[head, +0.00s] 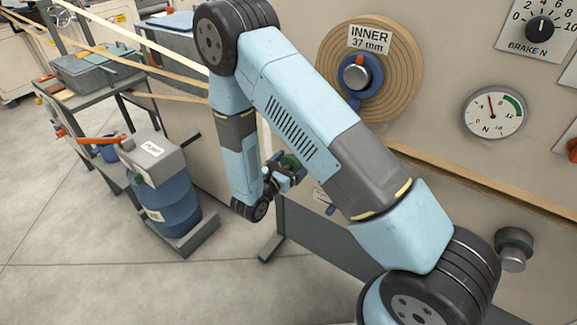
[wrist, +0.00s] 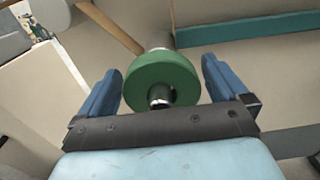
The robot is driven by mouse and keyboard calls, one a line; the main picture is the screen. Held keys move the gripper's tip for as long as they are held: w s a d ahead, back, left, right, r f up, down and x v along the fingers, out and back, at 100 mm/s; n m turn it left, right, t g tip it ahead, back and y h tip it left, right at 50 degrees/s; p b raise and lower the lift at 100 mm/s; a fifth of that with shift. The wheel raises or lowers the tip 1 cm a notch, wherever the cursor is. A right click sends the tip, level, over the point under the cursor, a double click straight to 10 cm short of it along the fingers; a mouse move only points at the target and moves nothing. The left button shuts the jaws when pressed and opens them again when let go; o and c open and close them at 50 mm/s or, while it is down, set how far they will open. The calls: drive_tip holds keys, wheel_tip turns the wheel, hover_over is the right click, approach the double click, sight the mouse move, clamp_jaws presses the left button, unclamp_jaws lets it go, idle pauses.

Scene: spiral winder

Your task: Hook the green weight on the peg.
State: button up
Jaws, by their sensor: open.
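The green weight (wrist: 165,75) is a thick round disc in the middle of the wrist view, between the two blue fingers. Bare metal shows above it and below it; I cannot tell whether this belongs to the weight or is a peg. My gripper (wrist: 161,62) is open, with a gap between the disc and each finger. In the head view my gripper (head: 288,174) is beside the machine's front, low behind my arm, with a little of the green weight (head: 291,161) showing. I cannot make out the peg for certain.
A wooden reel marked INNER (head: 405,75) is on the panel above, with a round gauge (head: 494,112) to its right. A grey round stub (head: 513,250) sticks out at the lower right. A blue drum (head: 168,205) and a tool bench (head: 100,80) stand left. Open floor lies in front.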

drive_tip(key=shift+c, duration=0.3)
drive_tip(key=shift+a, duration=0.1)
drive_tip(key=c, duration=1.7)
